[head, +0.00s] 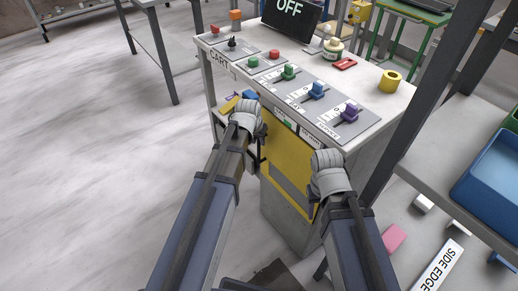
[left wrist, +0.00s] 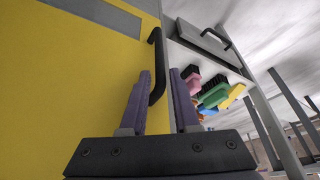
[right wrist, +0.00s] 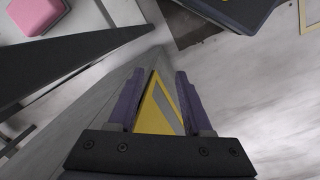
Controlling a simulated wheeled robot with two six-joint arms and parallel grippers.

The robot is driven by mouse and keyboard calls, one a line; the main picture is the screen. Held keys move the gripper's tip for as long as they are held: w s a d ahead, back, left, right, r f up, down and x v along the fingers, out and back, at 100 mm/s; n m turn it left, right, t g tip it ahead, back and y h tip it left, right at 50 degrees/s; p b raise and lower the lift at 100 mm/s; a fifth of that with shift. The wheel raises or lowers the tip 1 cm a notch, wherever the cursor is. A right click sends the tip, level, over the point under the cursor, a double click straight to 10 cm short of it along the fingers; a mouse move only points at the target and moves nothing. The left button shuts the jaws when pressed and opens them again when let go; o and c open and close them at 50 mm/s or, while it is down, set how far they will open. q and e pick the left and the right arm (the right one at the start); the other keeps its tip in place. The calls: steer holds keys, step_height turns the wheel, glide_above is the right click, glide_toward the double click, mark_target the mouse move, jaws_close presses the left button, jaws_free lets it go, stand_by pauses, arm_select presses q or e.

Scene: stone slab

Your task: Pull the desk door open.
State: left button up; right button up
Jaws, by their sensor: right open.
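The desk's yellow door (head: 290,163), with a grey stripe, faces me below the control panel. In the left wrist view the door (left wrist: 75,80) fills the left side, with a black bar handle (left wrist: 157,60) near its edge. My left gripper (left wrist: 160,85) has its fingers drawn in on either side of the handle's lower part. In the head view my left gripper (head: 258,150) is at the door's left side. My right gripper (right wrist: 157,90) is open and empty, with yellow of the door showing between its fingers. I cannot tell whether the door is ajar.
The desk's top (head: 385,112) holds sliders, buttons and an OFF screen (head: 290,12). Colourful items (left wrist: 208,92) lie on a shelf beside the door. A blue bin (head: 490,175) stands on a table at right. A pink block (head: 392,238) lies low at right.

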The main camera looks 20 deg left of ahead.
arm_select(q)
steer(key=b+x, duration=0.2)
steer(key=x, duration=0.1)
steer(key=shift+w+f, duration=0.1)
steer(key=shift+f, duration=0.25)
arm_select(e)
step_height(320, 180, down, 3)
steer(key=shift+f, duration=0.2)
arm_select(q)
steer(key=shift+r, duration=0.1)
jaws_close()
stand_by(0.7)
